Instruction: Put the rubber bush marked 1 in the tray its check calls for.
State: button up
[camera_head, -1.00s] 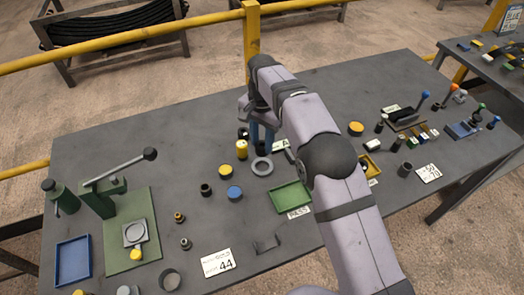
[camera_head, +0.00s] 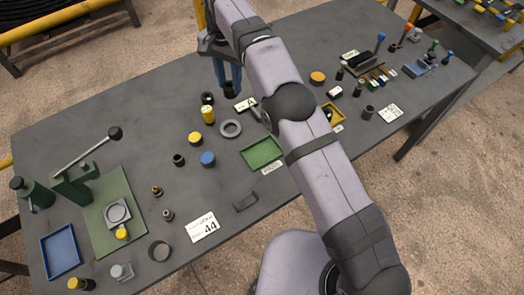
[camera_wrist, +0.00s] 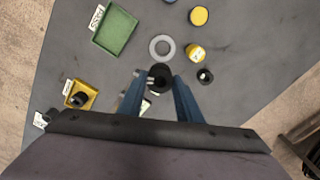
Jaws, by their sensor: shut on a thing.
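My gripper (camera_head: 228,84) is shut on a black bush (camera_head: 230,93) over the far part of the bench. In the wrist view the bush (camera_wrist: 161,80) is between my blue fingers; I cannot read a number on it. A green tray (camera_head: 262,152) labelled PASS lies nearer the camera and to the right of the gripper, and its inside looks empty. A small yellow tray (camera_head: 345,119) is further right, with a dark piece in it; its label is too small to read. A blue tray (camera_head: 60,250) lies at the near left, empty.
A green lever press (camera_head: 75,185) stands at left. A grey ring (camera_head: 230,128), a yellow cylinder (camera_head: 208,115) and another black bush (camera_head: 207,98) stand close to my gripper. A card reading 44 (camera_head: 202,228) lies in front. Bare bench lies at the far left.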

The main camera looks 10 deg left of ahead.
jog(key=shift+w+d+r+p, duration=0.1)
jog(key=shift+d+r+p, duration=0.1)
jog(key=shift+r, duration=0.35)
jog(key=shift+d+r+p, duration=0.15)
jog(key=shift+r, duration=0.4)
jog(key=shift+d+r, duration=0.45)
jog(key=shift+r, duration=0.15)
jog(key=d+r+p, duration=0.1)
jog(key=m+p, duration=0.2)
jog(key=m, duration=0.3)
send_over(262, 154)
jog(key=shift+f, duration=5.1)
jog(key=shift+w+m, duration=0.1)
jog(key=shift+m, duration=0.2)
jog(key=shift+f+p, duration=1.8)
jog(key=shift+f, duration=3.2)
